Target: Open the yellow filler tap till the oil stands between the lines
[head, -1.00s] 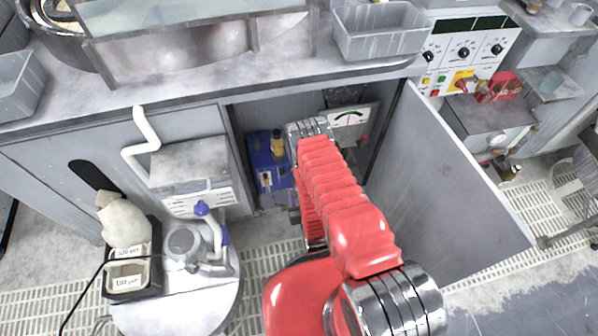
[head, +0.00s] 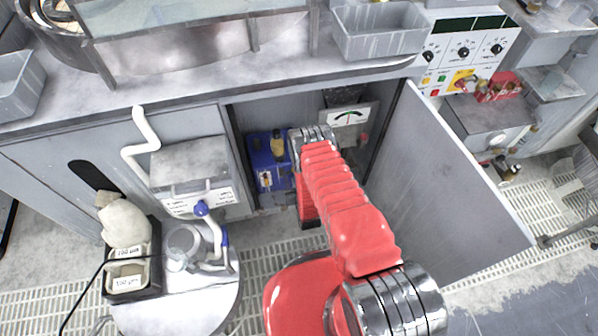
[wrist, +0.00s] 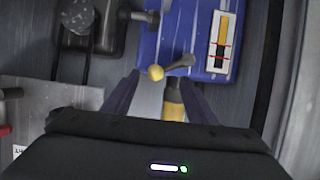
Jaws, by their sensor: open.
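The blue pump housing (head: 265,165) stands inside the open cabinet. In the wrist view its blue body (wrist: 185,35) carries a sight glass (wrist: 222,42) with two red lines and an amber oil column. The column's end is close to one line; I cannot tell exactly where it stands. The yellow ball (wrist: 155,72) of the tap, with a grey lever beside it, shows between the tips of my gripper (wrist: 160,79). The fingers are open, with no clear contact. An amber bottle (wrist: 174,104) shows beyond them, partly hidden by my gripper. In the head view my arm hides the gripper.
The open cabinet door (head: 440,170) stands to the right of my arm. A gauge panel (head: 349,117) is at the cabinet's back right. A round white-topped stand (head: 180,305) is at the front left. A dark motor-like part (wrist: 110,25) is beside the pump.

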